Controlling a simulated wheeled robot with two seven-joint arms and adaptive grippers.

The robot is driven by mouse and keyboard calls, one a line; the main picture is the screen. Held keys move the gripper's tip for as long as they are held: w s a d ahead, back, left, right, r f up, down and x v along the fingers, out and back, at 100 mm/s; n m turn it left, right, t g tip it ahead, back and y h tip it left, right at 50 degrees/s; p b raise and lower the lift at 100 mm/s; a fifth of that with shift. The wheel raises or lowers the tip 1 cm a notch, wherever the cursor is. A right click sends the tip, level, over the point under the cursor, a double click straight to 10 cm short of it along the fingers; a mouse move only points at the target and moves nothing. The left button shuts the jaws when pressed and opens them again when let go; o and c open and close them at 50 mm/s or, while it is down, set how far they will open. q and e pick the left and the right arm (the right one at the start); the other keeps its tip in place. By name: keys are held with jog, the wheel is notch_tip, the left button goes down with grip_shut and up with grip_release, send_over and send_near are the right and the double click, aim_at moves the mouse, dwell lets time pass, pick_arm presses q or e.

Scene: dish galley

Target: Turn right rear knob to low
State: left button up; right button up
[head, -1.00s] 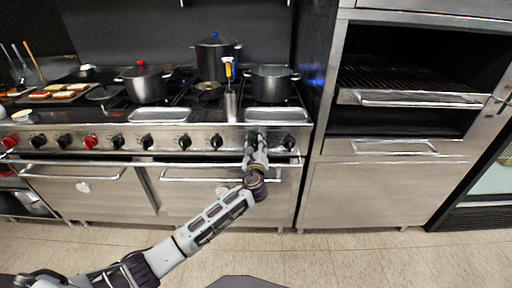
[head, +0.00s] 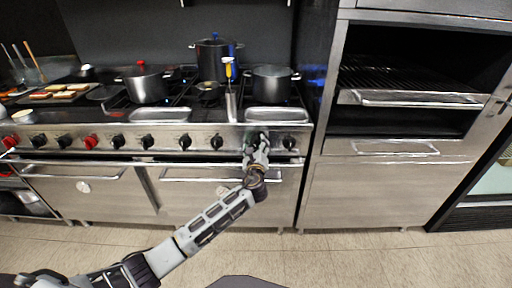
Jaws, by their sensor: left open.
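The stove's front panel (head: 165,134) carries a row of black and red knobs. The rightmost black knob (head: 289,142) is clear to see, just right of my left gripper. Another black knob (head: 262,137) sits behind the tips of my left gripper (head: 257,144) and is partly hidden by it. My left gripper is open, its fingers pointing at the panel around that knob; whether they touch it I cannot tell. More black knobs (head: 217,142) stand to the left. Knob markings are too small to read. My right gripper is not in view.
A grey pot (head: 272,86) stands on the right rear of the stove, with a tall dark pot (head: 213,62) and a red-knobbed pot (head: 145,85) to its left. An oven handle (head: 205,179) runs below the panel. A rack oven (head: 410,97) stands at right.

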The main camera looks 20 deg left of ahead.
pick_arm(q)
jog(key=v, duration=1.2)
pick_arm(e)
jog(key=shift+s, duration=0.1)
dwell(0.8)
pick_arm(q)
jog(key=s+f+n+g+h, duration=0.25)
jog(key=f+n+g, duration=0.25)
jog(key=f+n, duration=0.4)
jog(key=s+f+n+g+h, duration=0.1)
jog(key=s+f+n+g, duration=0.25)
jog(key=f+n, duration=0.55)
jog(key=s+f+n+g+h, duration=0.1)
jog(key=s+f+n+g, duration=0.1)
jog(key=s+f, duration=0.7)
jog(key=s+f+n+g+h+p, duration=0.1)
jog(key=s+f+n+g, duration=0.2)
jog(key=s+f, duration=0.6)
jog(key=s+g, duration=0.2)
jog(key=s, duration=0.6)
jog(key=shift+s+a+f, duration=0.25)
jog(key=shift+s, duration=0.05)
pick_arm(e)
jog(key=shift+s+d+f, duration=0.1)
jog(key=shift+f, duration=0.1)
pick_arm(q)
jog(key=shift+f+p, duration=0.1)
jog(key=shift+p, duration=0.25)
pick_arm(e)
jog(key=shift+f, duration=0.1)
